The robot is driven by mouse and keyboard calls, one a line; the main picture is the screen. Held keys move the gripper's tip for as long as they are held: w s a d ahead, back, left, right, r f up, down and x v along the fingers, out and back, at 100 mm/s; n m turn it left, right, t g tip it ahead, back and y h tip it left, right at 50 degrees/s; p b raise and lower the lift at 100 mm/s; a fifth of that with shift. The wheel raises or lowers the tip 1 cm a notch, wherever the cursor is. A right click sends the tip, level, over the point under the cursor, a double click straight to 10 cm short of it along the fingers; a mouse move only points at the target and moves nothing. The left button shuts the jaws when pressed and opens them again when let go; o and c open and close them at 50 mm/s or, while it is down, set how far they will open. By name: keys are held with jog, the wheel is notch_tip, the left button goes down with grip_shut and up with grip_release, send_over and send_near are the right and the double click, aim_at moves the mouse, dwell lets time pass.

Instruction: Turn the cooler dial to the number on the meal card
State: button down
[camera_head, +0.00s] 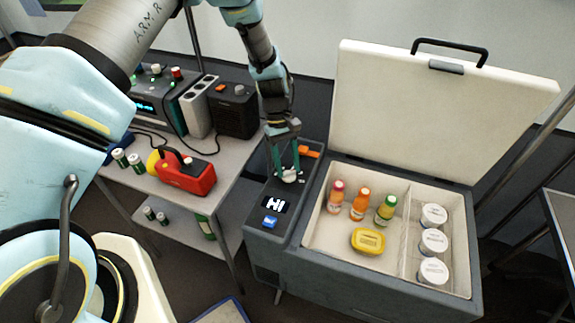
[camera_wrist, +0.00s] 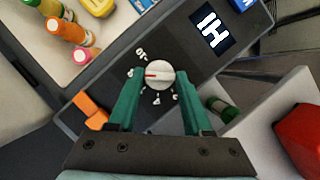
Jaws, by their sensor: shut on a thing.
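The cooler (camera_head: 350,280) stands at the right with its white lid open. Its white round dial (camera_head: 289,176) sits on the dark control strip at the cooler's left side. My gripper (camera_head: 286,168) reaches down from above and is shut on the dial, one green finger on each side. In the wrist view the dial (camera_wrist: 160,75) shows a red mark pointing left, near small white numerals too small to read surely. The display (camera_head: 275,204) beside the dial reads "HI". I see no meal card in either view.
An orange part (camera_head: 308,152) and a blue button (camera_head: 270,222) flank the dial. Bottles, a yellow box (camera_head: 368,241) and several white-lidded tubs (camera_head: 434,242) lie inside the cooler. A table at left holds a red-and-yellow torch (camera_head: 187,172), cans and a black box (camera_head: 234,108).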

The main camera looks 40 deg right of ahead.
jog(key=shift+c, duration=1.6)
grip_release()
jog(key=shift+r, duration=0.1)
jog(key=a+b+v, duration=0.1)
jog(key=b+v, duration=0.2)
jog(key=v, duration=0.7)
jog(key=shift+w+d+r, duration=0.2)
jog(key=shift+d+r, duration=0.15)
jog(key=shift+d, duration=0.15)
